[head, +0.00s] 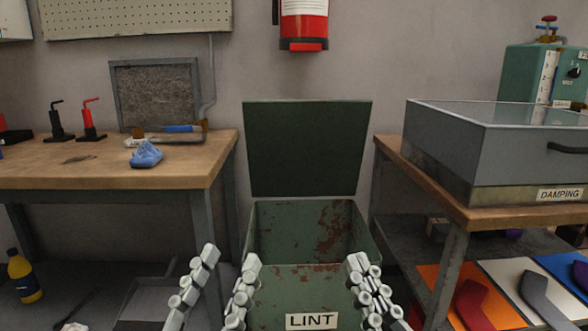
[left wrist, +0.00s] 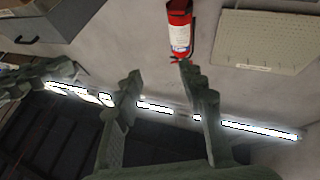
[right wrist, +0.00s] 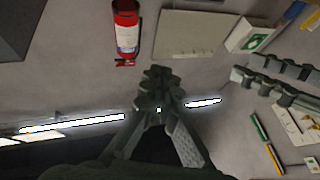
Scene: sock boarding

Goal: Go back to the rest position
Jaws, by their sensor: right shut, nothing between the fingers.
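My left gripper (head: 229,262) is at the bottom of the head view, in front of the lint bin. Its two fingers stand apart with nothing between them; the gap also shows in the left wrist view (left wrist: 160,80). My right gripper (head: 362,264) is to its right, at the bin's right front. Its fingers are together and empty, as the right wrist view (right wrist: 158,75) shows. Both grippers point up and forward. The green bin (head: 312,290) labelled LINT has its lid (head: 307,148) raised; what I see of its inside is rusty, and its floor is hidden.
A wooden bench (head: 190,172) on the left holds a blue crumpled cloth (head: 146,155) and several tools. A grey box labelled DAMPING (head: 450,160) sits on the right bench. Coloured panels (head: 470,285) lie below it. A fire extinguisher (head: 304,22) hangs on the back wall.

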